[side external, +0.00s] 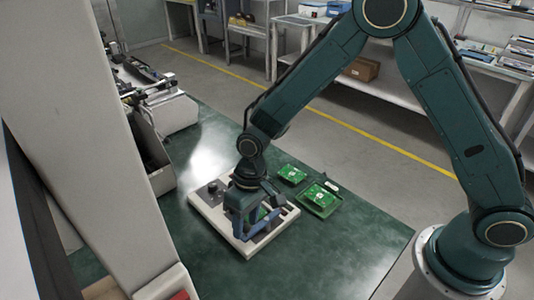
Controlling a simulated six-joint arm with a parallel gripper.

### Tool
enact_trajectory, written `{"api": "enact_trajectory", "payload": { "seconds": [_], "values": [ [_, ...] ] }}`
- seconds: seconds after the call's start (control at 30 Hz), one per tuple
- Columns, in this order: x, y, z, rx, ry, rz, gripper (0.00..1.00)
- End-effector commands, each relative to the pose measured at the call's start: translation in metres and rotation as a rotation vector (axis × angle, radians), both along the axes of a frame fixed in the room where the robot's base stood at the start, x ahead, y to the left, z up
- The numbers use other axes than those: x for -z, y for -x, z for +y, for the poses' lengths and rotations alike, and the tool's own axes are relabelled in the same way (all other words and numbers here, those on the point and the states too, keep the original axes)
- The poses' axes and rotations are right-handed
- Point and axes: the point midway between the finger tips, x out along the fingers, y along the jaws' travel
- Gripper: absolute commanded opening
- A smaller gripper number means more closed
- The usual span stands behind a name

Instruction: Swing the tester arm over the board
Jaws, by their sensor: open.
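The tester (208,213) is a pale, flat-based fixture with dark knobs on the green bench. A green board (263,212) shows partly in it, under my gripper. The tester arm appears as a blue-grey bar (262,241) near the fixture's front; my gripper covers much of it, so I cannot tell how far it is swung. My gripper (246,225) points down over the middle of the tester, close above it. It is open; whether a finger touches the bar is not clear.
Two more green boards lie right of the tester, a smaller one (292,174) behind and a larger one (320,198) on a tray. A grey bin (152,158) stands at the left. The bench (345,245) is clear at the front right.

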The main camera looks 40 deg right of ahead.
Motion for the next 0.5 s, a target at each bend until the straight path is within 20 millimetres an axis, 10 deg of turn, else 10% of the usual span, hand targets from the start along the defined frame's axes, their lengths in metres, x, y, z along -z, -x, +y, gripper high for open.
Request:
{"api": "enact_trajectory", "payload": {
  "seconds": [0.2,0.4,0.5],
  "values": [
    [0.0002,0.0001,0.0001,0.0,0.0,0.0,0.43],
    [0.0,0.0001,0.0001,0.0,0.0,0.0,0.04],
    [0.0,0.0,0.0,0.0,0.0,0.0,0.0]
  ]
}}
